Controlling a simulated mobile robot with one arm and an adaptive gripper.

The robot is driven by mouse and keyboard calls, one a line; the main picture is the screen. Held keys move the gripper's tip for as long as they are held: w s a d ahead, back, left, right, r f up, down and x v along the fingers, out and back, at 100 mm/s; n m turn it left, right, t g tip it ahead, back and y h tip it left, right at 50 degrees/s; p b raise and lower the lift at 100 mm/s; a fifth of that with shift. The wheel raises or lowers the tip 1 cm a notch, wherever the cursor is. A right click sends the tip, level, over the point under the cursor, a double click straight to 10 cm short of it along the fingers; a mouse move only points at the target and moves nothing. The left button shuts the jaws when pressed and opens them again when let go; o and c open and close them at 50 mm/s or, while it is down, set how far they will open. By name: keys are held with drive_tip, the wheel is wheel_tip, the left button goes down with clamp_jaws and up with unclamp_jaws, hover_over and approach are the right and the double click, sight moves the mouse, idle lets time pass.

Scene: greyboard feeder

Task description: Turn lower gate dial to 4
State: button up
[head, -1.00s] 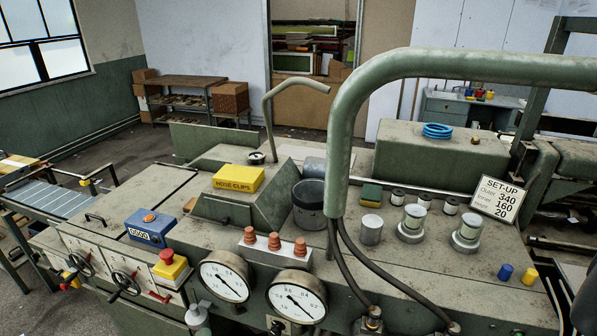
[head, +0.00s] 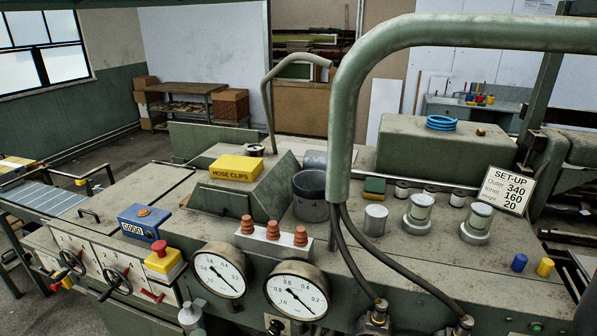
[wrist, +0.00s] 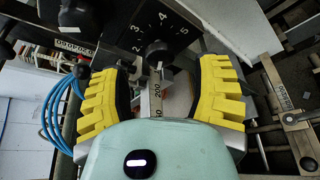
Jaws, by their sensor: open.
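In the wrist view a black dial plate (wrist: 178,16) carries white numbers, with 2, 3, 4 and 5 readable around a black knob (wrist: 157,52). A small white mark shows at the knob's near edge; I cannot tell which number it stands for. My gripper (wrist: 163,72) has its yellow fingers spread wide, one on each side of the view below the knob. It is empty, and the knob appears beyond the fingertips, with no visible contact. A second dark knob (wrist: 75,12) is at upper left. Which one is the lower gate dial is unclear. My gripper is not seen in the head view.
A ruler strip (wrist: 156,90) lies between the fingers, and a blue cable coil (wrist: 62,108) is at left. In the head view, pressure gauges (head: 218,275), a red stop button (head: 160,247) and a thick green pipe (head: 343,130) crowd the machine front. A set-up card (head: 507,188) stands at right.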

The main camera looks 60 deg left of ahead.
drive_tip(key=b+x, duration=0.4)
drive_tip(key=b, duration=0.3)
drive_tip(key=shift+w+d+f+b, duration=0.1)
drive_tip(key=shift+d+b, duration=0.1)
drive_tip(key=shift+b, duration=0.2)
clamp_jaws()
idle(0.4)
